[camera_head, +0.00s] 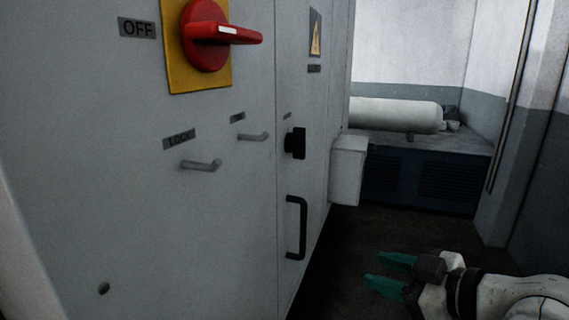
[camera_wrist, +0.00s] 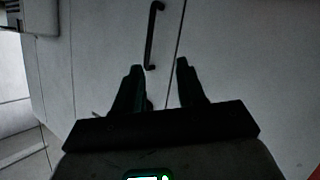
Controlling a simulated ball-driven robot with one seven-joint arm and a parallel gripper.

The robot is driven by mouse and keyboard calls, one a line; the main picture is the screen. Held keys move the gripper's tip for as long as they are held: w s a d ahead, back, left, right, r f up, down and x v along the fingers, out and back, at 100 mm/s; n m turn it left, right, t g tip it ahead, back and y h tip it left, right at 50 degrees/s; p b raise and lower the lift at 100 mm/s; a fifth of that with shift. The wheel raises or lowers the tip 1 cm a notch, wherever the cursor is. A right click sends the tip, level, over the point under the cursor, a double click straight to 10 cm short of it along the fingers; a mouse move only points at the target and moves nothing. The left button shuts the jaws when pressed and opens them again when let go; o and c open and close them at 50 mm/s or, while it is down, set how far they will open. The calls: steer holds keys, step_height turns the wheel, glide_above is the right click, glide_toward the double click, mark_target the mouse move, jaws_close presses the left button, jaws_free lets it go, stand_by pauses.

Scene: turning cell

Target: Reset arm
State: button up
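My gripper (camera_head: 378,273) shows at the lower right of the head view, with teal fingers pointing left toward the grey cabinet. It is open and empty, with a clear gap between the fingers. In the wrist view my gripper (camera_wrist: 158,85) also shows as two dark, spread fingers with nothing between them. A black door handle (camera_wrist: 151,35) lies beyond the fingertips in the wrist view, and the fingers appear apart from it. The same black handle (camera_head: 297,227) is on the cabinet side in the head view, left of and above my gripper.
The grey cabinet (camera_head: 130,230) fills the left, with a red rotary switch (camera_head: 206,36) on a yellow plate, small grey levers (camera_head: 202,165) and a black latch (camera_head: 295,143). A white tank (camera_head: 395,115) lies at the back. Dark floor (camera_head: 400,220) is open between.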

steer(key=s+d+f+m+g+h+p, duration=0.1)
steer(key=s+f+m+h, duration=0.1)
steer(key=s+f, duration=0.35)
steer(key=s+d+f+m+g+h, duration=0.1)
steer(key=s+d+f+m+g, duration=0.15)
steer(key=f, duration=0.55)
steer(key=s+d+f+m+g+h+p, duration=0.1)
steer(key=s+f+m+h, duration=0.15)
steer(key=f, duration=0.35)
steer(key=s+d+f+m+g+h, duration=0.1)
steer(key=s+f, duration=0.4)
steer(key=s, duration=0.6)
steer(key=s+d+f+m+g+h, duration=0.2)
steer(key=s+d+f+m+g, duration=0.2)
steer(key=s, duration=0.7)
step_height(320, 180, down, 2)
steer(key=shift+d+f+p, duration=0.25)
steer(key=shift+d+p, duration=0.15)
steer(key=shift+d, duration=0.25)
steer(key=shift+w+h, duration=0.1)
steer(key=shift+h, duration=0.15)
